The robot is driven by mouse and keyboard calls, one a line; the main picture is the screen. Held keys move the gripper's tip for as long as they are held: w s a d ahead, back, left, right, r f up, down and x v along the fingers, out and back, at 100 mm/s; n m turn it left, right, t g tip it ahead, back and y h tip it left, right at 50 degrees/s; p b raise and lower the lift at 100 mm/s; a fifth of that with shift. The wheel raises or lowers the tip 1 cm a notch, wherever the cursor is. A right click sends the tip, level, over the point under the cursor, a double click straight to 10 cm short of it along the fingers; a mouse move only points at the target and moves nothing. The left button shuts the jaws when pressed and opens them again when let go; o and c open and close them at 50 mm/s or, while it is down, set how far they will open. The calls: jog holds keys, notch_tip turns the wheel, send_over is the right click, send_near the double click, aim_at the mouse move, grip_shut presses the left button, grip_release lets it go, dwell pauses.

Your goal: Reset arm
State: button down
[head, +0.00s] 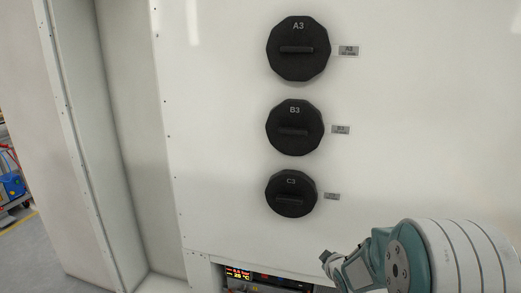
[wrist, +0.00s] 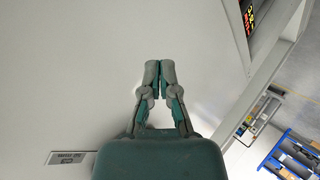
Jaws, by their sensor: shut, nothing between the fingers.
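My gripper (wrist: 160,72) is in the middle of the wrist view, its two grey fingers closed together at the tips with nothing between them. Behind it is a plain white panel surface. In the head view, part of my arm shows at the lower right, and my gripper (head: 327,257) is small and partly hidden by the arm there. It is in front of the white panel, below and to the right of the black round cap marked C3 (head: 291,194).
Black round caps A3 (head: 298,49) and B3 (head: 294,128) are stacked above C3 on the white panel (head: 220,140). A lit display (head: 238,272) sits at the panel's bottom. Blue shelving (wrist: 290,152) stands beyond in the wrist view. Open floor shows at the left.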

jog(key=s+r+m+g+h, duration=0.1)
jog(key=s+r+m, duration=0.2)
jog(key=s+r, duration=0.35)
jog(key=s+a+r+m+g, duration=0.1)
jog(key=s+r+m, duration=0.1)
jog(key=s, duration=0.7)
jog(key=s+a+r+m+g, duration=0.1)
jog(key=s+r, duration=0.3)
jog(key=s, duration=0.5)
jog(key=s+a+r+m+g, duration=0.1)
jog(key=s+r+m+g, duration=0.1)
jog(key=s, duration=0.7)
jog(key=shift+a+r+m+g, duration=0.35)
jog(key=shift+r+m, duration=0.25)
jog(key=shift+m, duration=0.2)
